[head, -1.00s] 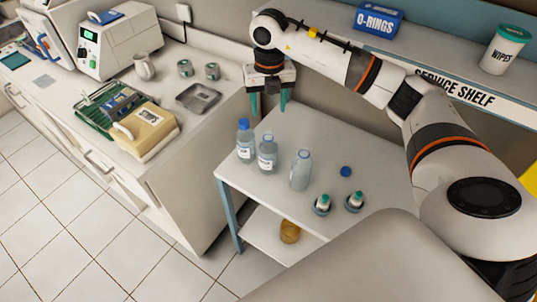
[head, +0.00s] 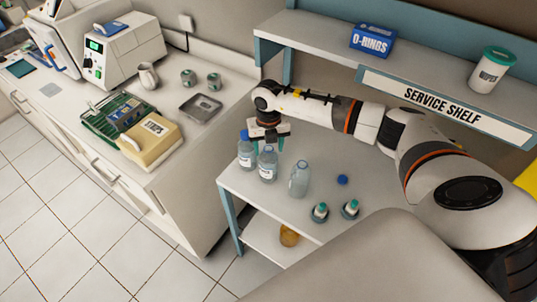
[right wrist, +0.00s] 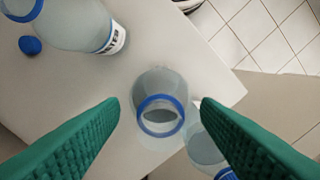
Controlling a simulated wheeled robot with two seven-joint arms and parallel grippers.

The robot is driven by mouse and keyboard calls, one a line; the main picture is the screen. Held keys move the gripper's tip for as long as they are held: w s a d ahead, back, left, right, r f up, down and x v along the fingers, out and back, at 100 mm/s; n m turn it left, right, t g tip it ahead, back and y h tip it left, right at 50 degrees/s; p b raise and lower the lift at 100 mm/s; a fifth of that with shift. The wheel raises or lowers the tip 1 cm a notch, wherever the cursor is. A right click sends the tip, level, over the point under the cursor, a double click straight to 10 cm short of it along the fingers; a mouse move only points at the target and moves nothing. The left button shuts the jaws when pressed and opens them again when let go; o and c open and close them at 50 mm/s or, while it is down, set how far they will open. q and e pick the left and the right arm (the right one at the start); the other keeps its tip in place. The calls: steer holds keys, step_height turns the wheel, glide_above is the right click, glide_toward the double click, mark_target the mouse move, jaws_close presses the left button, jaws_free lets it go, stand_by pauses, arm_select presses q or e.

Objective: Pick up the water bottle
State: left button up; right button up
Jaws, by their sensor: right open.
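In the right wrist view, an open blue-ringed bottle (right wrist: 160,112) lies between and beyond the spread green fingers. Another bottle (right wrist: 80,22) with a partly readable label shows at upper left. A third bottle (right wrist: 205,148) is partly hidden by the right finger. My left gripper is out of view.
A loose blue cap (head: 342,180) and two small teal-topped vials (head: 320,212) lie right of the bottles. The service shelf (head: 440,105) overhangs the table's back, above my arm. A counter with a metal tray (head: 201,108) stands at left.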

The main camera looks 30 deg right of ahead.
steer(key=c, duration=1.2)
steer(key=shift+s, duration=0.1)
jaws_close()
